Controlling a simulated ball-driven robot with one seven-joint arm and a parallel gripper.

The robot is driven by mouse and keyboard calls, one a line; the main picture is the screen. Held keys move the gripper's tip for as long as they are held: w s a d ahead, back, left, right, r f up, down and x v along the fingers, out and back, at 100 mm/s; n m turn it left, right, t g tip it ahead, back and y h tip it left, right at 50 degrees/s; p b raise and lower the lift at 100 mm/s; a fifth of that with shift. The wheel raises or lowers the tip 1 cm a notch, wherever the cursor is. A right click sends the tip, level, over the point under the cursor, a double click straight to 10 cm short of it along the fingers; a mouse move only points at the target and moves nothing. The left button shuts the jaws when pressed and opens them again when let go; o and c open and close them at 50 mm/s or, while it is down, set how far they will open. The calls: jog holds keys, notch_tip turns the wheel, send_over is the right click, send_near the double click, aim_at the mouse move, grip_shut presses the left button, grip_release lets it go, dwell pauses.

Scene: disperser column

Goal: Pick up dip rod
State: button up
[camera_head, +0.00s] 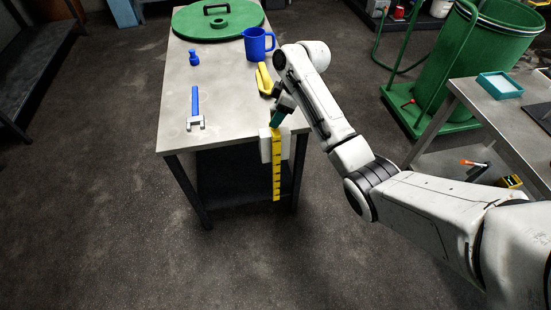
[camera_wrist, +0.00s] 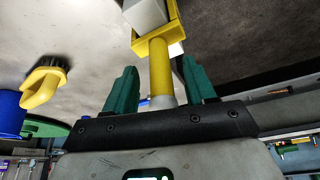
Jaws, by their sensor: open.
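The yellow dip rod (camera_head: 277,172), with dark marks along it, hangs upright at the table's front right corner, in front of a pale block (camera_head: 265,146). In the wrist view, a yellow cylindrical part of the rod (camera_wrist: 160,62) rises between the two green fingers, below a yellow bracket (camera_wrist: 174,32). My gripper (camera_head: 278,117) is at the top of the rod. It also shows in the wrist view (camera_wrist: 160,88), open, with one finger on each side of the rod and visible gaps. The rod's upper end is partly hidden in the head view.
A green drum (camera_head: 478,60) stands right. Floor ahead is clear.

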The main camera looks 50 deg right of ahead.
jog(key=shift+x, duration=1.05)
grip_shut()
